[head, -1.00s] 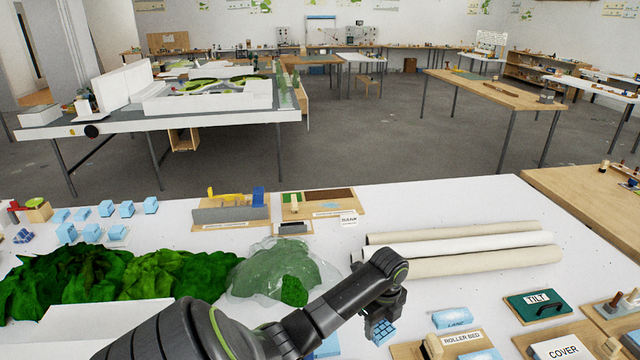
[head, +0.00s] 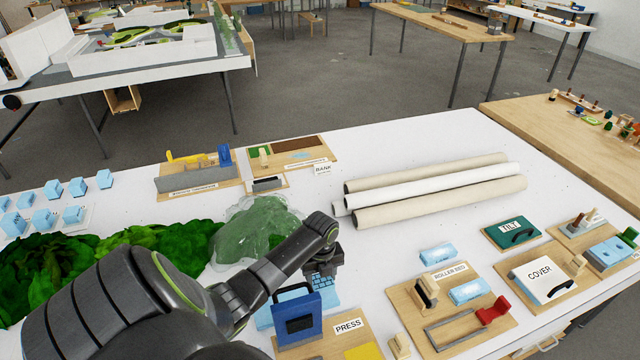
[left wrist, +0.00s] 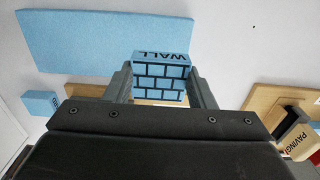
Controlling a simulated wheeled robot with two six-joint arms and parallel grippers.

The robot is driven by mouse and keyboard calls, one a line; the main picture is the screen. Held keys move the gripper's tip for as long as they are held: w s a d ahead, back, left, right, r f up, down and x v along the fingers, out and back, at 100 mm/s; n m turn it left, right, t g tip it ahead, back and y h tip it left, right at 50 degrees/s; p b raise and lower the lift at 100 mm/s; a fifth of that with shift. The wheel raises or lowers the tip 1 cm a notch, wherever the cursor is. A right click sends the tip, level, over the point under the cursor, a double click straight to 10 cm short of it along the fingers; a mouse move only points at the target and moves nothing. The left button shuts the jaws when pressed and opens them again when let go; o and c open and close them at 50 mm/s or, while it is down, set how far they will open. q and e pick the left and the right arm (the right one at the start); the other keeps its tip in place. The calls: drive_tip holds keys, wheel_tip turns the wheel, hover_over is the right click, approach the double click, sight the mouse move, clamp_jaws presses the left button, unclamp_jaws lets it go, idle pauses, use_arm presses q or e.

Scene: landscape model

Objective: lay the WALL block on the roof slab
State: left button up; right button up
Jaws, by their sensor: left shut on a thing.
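The WALL block (left wrist: 160,80) is a small light blue block with a dark brick pattern and the word WALL on its edge. My left gripper (head: 321,268) is shut on it; in the left wrist view it sits between the two fingers (left wrist: 160,88). In the head view the block (head: 325,284) is partly hidden behind a blue press frame. A flat light blue slab, which looks like the roof slab (left wrist: 90,45), lies on the white table beside and partly behind the block. In the head view my arm and the press hide most of this slab (head: 264,318). My right gripper is not in view.
The blue press (head: 299,314) stands close to my left gripper. A green clear-wrapped mound (head: 255,228) and green foliage (head: 150,255) lie left of it. Paper rolls (head: 440,188) and the ROLLER BED board (head: 455,305) lie right. Bare table shows between rolls and press.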

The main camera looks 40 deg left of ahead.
sight(319, 278)
use_arm(q)
drive_tip(key=f, duration=0.3)
drive_tip(key=shift+s+a+f, duration=0.15)
drive_tip(key=shift+a+f, duration=0.05)
drive_tip(key=shift+a, duration=0.15)
drive_tip(key=shift+d+f, duration=0.1)
drive_tip(key=shift+f, duration=0.5)
drive_tip(key=o, duration=1)
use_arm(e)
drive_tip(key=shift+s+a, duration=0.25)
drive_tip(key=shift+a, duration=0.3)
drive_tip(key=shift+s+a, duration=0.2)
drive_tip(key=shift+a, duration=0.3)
use_arm(q)
drive_tip(key=shift+r, duration=0.1)
